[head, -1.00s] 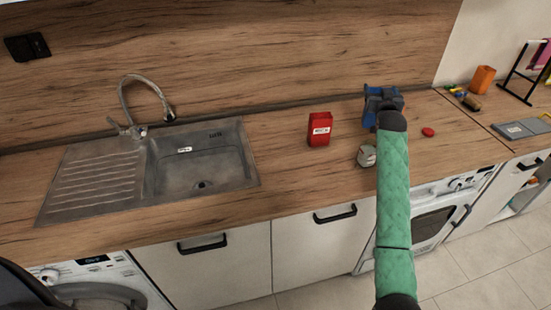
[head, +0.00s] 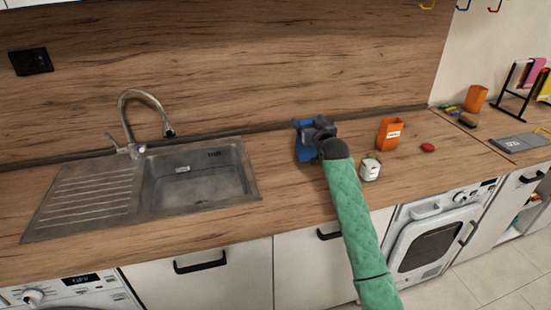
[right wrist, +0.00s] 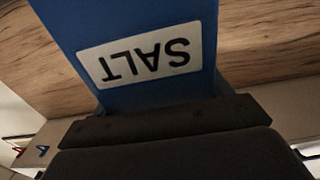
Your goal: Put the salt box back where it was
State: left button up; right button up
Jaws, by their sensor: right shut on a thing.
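The salt box is blue (head: 304,150) with a white SALT label, which reads upside down in the right wrist view (right wrist: 147,55). My right gripper (head: 313,132) is shut on it, over the counter between the sink and the white jar. The gripper and arm hide part of the box, and I cannot tell if its base touches the counter. An orange labelled box (head: 389,134) stands to the right, behind the white jar (head: 370,168). The red box is not visible now; my gripper and the salt box cover that area. My left gripper is out of view.
The counter (head: 275,190) is clear between the sink (head: 195,183) and my right gripper. A small red item (head: 428,148) lies right of the orange box. Another orange container (head: 476,98) and a dark rack (head: 520,88) stand at the far right.

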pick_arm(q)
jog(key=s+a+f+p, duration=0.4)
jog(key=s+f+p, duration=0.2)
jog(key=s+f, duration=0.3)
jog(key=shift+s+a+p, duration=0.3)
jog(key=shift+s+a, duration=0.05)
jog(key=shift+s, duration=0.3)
pick_arm(e)
jog(key=w+a+f, duration=0.5)
jog(key=a+f, duration=0.4)
jog(key=f, duration=0.1)
jog(key=shift+w, duration=0.15)
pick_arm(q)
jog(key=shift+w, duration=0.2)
pick_arm(e)
jog(key=shift+f, duration=0.25)
jog(key=o, duration=1.7)
jog(key=shift+c, duration=0.2)
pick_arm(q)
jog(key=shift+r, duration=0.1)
